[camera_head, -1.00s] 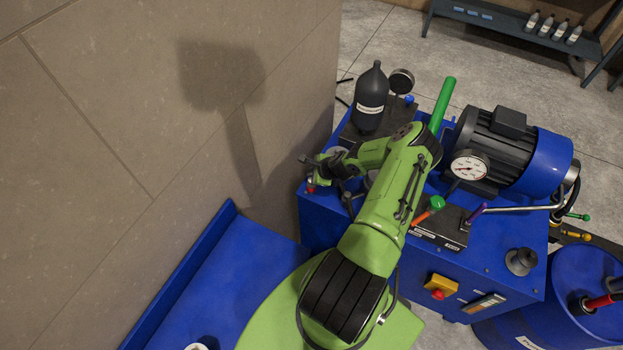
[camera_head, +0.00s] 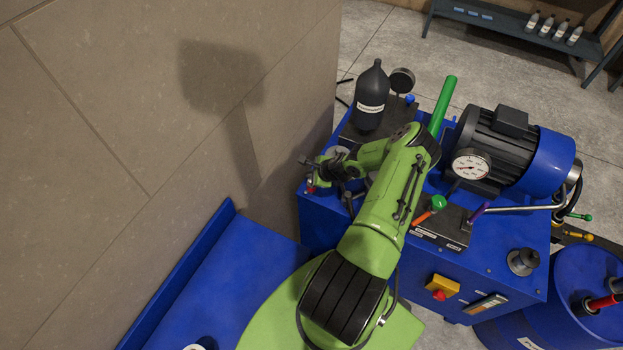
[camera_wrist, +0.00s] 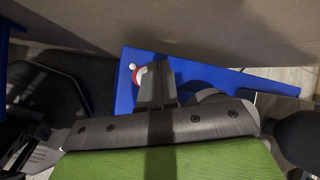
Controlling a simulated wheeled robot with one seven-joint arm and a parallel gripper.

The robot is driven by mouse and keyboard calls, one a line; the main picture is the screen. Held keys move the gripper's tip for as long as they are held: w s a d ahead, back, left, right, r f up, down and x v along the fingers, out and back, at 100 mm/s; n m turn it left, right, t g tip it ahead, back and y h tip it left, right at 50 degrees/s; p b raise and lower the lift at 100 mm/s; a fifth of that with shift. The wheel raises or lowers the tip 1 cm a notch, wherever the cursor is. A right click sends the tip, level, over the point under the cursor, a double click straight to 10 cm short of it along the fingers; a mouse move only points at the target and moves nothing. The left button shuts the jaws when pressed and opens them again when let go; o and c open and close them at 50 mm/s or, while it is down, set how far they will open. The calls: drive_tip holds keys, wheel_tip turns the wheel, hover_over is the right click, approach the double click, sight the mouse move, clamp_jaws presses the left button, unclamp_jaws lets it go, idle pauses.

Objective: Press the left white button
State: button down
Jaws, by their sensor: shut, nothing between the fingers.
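A small white round button (camera_wrist: 133,66) shows on the blue machine top in the wrist view, just left of my fingertips. Beside it is a red and white round part (camera_wrist: 139,76), partly covered by my fingers. My gripper (camera_wrist: 158,66) is shut and empty, with its fingertips over the red part's right side. I cannot tell whether they touch it. In the head view my gripper (camera_head: 309,171) is at the left edge of the blue machine (camera_head: 322,222), by a small red part (camera_head: 311,189). The white button cannot be made out there.
A wall (camera_head: 150,150) stands close left of my gripper. A black bottle (camera_head: 371,95) stands behind my arm. A green upright rod (camera_head: 442,105), a gauge (camera_head: 471,165) and a motor (camera_head: 498,145) stand to the right. A yellow switch box with a red knob (camera_head: 441,287) is on the front.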

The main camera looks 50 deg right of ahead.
drive_tip(key=shift+f+b, duration=0.9)
drive_tip(key=shift+f, duration=0.15)
idle(0.6)
drive_tip(key=shift+r, duration=0.1)
drive_tip(key=shift+s+r+p, duration=0.2)
drive_tip(key=shift+r+p, duration=0.75)
drive_tip(key=shift+r, duration=0.1)
drive_tip(key=shift+w+r, duration=0.1)
drive_tip(key=shift+r, duration=0.05)
wheel_tip(320, 180, up, 5)
drive_tip(key=p, duration=0.4)
drive_tip(key=shift+w+r, duration=0.1)
drive_tip(key=shift+r, duration=0.1)
drive_tip(key=shift+f, duration=0.1)
drive_tip(key=shift+f, duration=0.1)
